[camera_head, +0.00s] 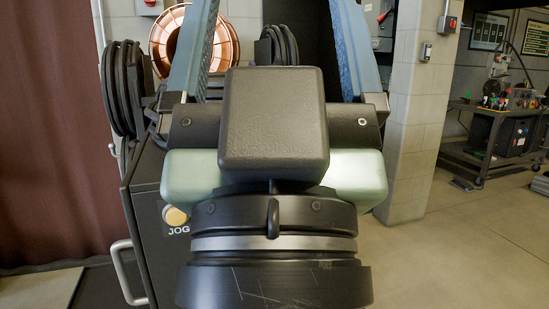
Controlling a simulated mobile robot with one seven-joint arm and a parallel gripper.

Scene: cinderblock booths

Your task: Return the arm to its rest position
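My arm (274,222) fills the middle of the view, close to the camera. It shows a dark block, pale green side parts, and a black cylinder with a silver band. Two blue struts rise above it, apparently also part of the arm. The lower end of the arm is cut off by the bottom edge.
A black machine marked JOG (160,245) stands close behind and left of the arm, with a copper-coloured wire spool (165,42) above. A cinderblock pillar (412,120) stands right. A cart with equipment (500,135) is farther right. Floor (470,250) is open front right.

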